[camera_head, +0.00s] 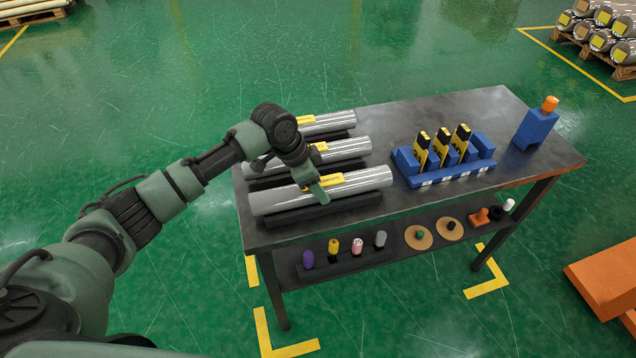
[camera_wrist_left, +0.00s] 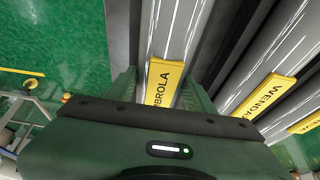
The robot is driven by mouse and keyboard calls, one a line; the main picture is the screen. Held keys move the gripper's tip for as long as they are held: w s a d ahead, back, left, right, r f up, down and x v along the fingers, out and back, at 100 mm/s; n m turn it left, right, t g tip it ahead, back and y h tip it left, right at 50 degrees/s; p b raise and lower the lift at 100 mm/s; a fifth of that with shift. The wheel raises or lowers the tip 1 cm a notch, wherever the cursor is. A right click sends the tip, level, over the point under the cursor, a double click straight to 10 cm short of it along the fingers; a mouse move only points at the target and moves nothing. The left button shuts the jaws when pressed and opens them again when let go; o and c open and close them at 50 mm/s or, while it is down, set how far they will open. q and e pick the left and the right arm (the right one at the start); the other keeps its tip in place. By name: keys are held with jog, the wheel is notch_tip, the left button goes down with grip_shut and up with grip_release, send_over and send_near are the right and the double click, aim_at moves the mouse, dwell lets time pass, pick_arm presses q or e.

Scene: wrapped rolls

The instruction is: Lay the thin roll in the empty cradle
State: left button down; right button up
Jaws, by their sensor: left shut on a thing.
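Three silver wrapped rolls with yellow labels lie side by side at the left of the table, each over a black cradle: a near roll (camera_head: 365,181), a middle roll (camera_head: 350,146) and a far roll (camera_head: 335,123). My left gripper (camera_head: 318,190) is shut on the near roll, around its middle beside the label. In the left wrist view, my left gripper (camera_wrist_left: 162,88) has a finger on each side of this roll (camera_wrist_left: 180,25). The near cradle (camera_head: 330,208) shows just below it; I cannot tell if they touch. No empty cradle is visible. My right gripper is out of view.
A blue rack (camera_head: 452,174) with black-and-yellow tools stands mid-table, and a blue holder with an orange top (camera_head: 535,124) at the right. The lower shelf holds several small coloured items. The table (camera_head: 450,110) is bare behind the rack.

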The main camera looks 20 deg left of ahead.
pick_arm(q)
jog(key=shift+f, duration=0.1)
jog(key=shift+c, duration=2.3)
grip_release()
jog(key=shift+s+f, duration=0.1)
jog(key=shift+f, duration=0.05)
jog(key=b+v, duration=0.1)
jog(key=v, duration=0.7)
jog(key=shift+d, duration=0.1)
